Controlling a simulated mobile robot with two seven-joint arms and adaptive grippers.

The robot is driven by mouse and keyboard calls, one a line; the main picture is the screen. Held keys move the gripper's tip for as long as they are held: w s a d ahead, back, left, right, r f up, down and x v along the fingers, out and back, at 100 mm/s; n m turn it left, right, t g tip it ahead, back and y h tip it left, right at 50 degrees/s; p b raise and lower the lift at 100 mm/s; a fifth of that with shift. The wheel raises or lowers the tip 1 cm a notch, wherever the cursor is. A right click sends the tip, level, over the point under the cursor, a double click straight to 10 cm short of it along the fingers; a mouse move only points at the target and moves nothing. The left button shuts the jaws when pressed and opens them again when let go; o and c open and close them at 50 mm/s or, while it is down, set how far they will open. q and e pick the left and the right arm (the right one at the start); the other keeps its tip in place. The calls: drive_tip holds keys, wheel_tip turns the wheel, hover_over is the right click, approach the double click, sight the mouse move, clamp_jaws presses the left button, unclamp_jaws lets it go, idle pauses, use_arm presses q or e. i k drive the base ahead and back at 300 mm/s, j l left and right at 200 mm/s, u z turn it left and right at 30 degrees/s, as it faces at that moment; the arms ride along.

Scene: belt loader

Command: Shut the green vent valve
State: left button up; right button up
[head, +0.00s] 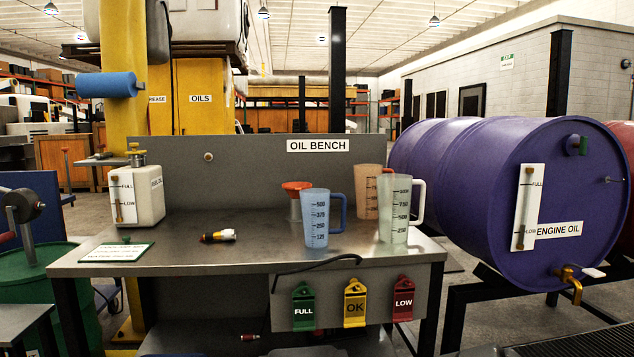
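Neither of my grippers is in view, and nothing touches the valve.
A brass tap (570,282) with a pale lever and a level gauge (527,207) stick out from the drum face. The oil bench (250,253) stands left of the drum, with a blue jug (315,220) and a clear jug (393,215) near its right end.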

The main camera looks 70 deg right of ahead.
sight(582, 145)
drive_tip(key=z, duration=3.3)
drive_tip(key=l+z, duration=0.15)
drive_tip(key=z, duration=0.2)
drive_tip(key=i+l+z, duration=0.1)
drive_tip(key=z, duration=0.25)
drive_tip(key=l+z, duration=0.1)
drive_tip(key=z, duration=0.2)
